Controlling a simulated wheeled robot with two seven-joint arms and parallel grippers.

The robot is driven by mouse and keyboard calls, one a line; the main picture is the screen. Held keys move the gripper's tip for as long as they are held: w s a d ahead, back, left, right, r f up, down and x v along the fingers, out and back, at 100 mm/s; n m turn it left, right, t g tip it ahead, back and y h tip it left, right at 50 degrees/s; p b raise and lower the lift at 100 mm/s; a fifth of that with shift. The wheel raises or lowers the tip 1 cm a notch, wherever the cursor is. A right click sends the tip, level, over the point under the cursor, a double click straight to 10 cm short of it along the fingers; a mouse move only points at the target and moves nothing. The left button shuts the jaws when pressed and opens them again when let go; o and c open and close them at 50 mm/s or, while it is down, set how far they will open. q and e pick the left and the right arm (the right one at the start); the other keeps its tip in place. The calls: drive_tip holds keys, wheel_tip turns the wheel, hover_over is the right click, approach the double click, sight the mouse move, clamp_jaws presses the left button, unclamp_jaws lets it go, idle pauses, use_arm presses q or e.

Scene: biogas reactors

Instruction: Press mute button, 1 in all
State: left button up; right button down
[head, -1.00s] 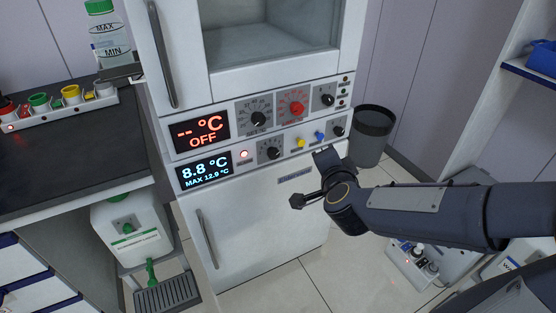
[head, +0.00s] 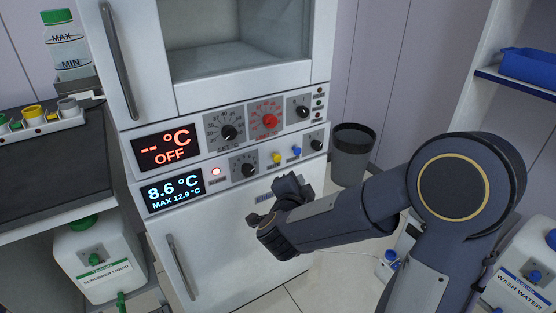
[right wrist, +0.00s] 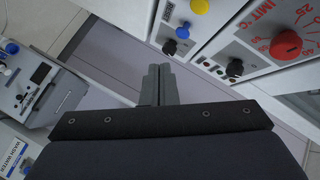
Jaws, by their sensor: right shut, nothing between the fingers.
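The cabinet's lower control strip has a yellow button (head: 276,158) and a blue button (head: 296,152), left of a black knob (head: 316,145). I cannot read which one is the mute button. In the right wrist view the yellow button (right wrist: 199,6) and blue button (right wrist: 183,31) are at the top, right of the fingers. My right gripper (head: 254,219) is in front of the cabinet's lower door, below the strip and apart from the buttons. Its fingers (right wrist: 160,72) are shut and empty. My left gripper is out of view.
The upper display (head: 165,147) reads OFF. A red dial (head: 270,121) sits above the buttons. A dark bin (head: 352,155) stands right of the cabinet.

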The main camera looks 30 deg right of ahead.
sight(281, 159)
drive_tip(key=w, duration=0.7)
drive_tip(key=shift+w+a, duration=0.15)
drive_tip(key=shift+a, duration=0.15)
drive_tip(key=shift+w, duration=0.1)
idle(1.6)
drive_tip(key=shift+w+p, duration=0.3)
drive_tip(key=shift+w+a, duration=0.1)
drive_tip(key=shift+w, duration=0.75)
idle(0.9)
drive_tip(key=shift+s, duration=1.25)
drive_tip(key=shift+s, duration=0.1)
drive_tip(key=shift+s+d, duration=0.15)
drive_tip(key=shift+s, duration=1.05)
drive_tip(key=shift+s+d, duration=0.15)
drive_tip(key=shift+s, duration=1.05)
